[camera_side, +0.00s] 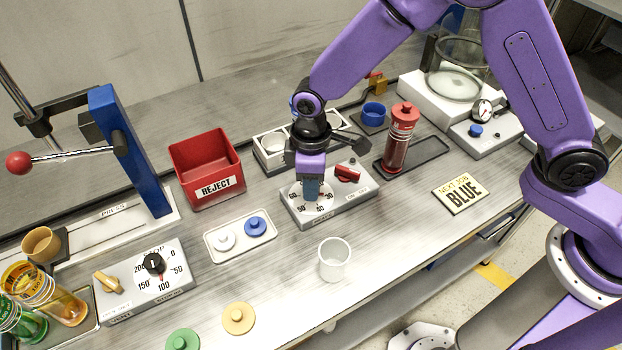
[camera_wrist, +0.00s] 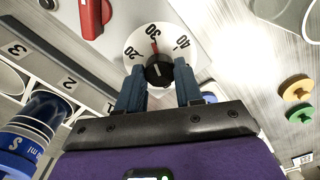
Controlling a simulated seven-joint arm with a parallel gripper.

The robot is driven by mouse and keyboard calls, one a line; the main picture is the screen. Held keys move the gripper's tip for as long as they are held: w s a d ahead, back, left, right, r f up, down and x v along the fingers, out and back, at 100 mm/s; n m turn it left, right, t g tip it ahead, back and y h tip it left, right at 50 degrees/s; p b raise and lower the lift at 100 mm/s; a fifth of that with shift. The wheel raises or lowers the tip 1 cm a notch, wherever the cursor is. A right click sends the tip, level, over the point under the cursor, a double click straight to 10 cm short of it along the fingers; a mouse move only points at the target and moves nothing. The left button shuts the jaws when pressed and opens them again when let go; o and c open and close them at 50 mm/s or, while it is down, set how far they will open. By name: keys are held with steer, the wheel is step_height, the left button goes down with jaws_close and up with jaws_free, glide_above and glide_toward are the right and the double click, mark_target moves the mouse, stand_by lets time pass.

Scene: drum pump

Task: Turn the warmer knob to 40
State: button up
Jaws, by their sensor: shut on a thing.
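The warmer knob (camera_wrist: 159,71) is black and sits on a white round dial (camera_wrist: 140,38) marked 20, 30 and 40 in the wrist view. A red mark at the knob's far edge points close to 30. My gripper (camera_wrist: 160,85) has its blue fingers on either side of the knob and is shut on it. In the side view my gripper (camera_side: 311,190) reaches down onto the dial of the warmer box (camera_side: 345,196) and hides the knob; 40, 50 and 60 show around the fingers.
A red switch (camera_side: 347,174) sits beside the dial on the same box. A clear cup (camera_side: 334,260) stands in front, and a tray with white and blue discs (camera_side: 240,236) lies to the left. A red-capped cylinder (camera_side: 399,138) stands behind right. A red REJECT bin (camera_side: 207,168) is behind left.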

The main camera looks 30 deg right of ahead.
steer(key=m, duration=0.6)
steer(key=shift+m, duration=0.3)
steer(key=m, duration=0.6)
steer(key=shift+m, duration=0.4)
steer(key=o, duration=1)
steer(key=shift+o, duration=0.2)
steer(key=shift+r, duration=0.1)
step_height(320, 180, up, 17)
steer(key=shift+r, duration=0.15)
